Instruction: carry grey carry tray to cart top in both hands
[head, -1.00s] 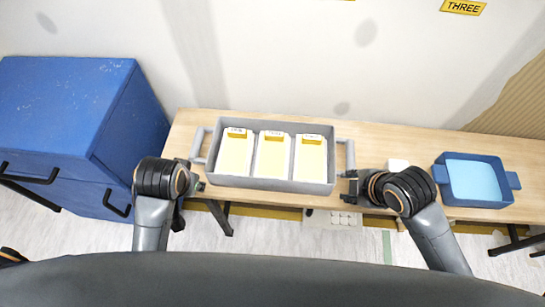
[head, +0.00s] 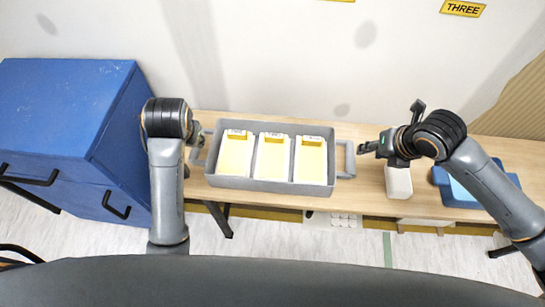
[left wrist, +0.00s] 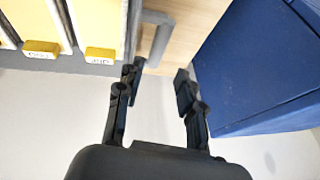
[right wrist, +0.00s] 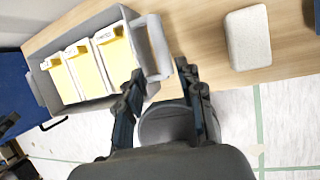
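The grey carry tray (head: 262,185) sits on the wooden table and holds three white-and-yellow packs. It has a bar handle at each end, the left one (head: 198,148) and the right one (head: 347,160). My left gripper (head: 198,135) is at the left handle; the left wrist view shows its fingers (left wrist: 157,80) apart and empty, with the handle (left wrist: 155,35) beyond them. My right gripper (head: 368,147) is just right of the right handle. In the right wrist view its fingers (right wrist: 160,80) are apart, with the handle (right wrist: 158,45) just ahead. The cart top is not identifiable.
A white block (head: 398,182) lies on the table (head: 370,195) right of the tray. A blue handled tray (head: 453,188) is farther right, partly behind my right arm. A blue cabinet (head: 65,110) stands left of the table, close to my left arm. A wall is behind.

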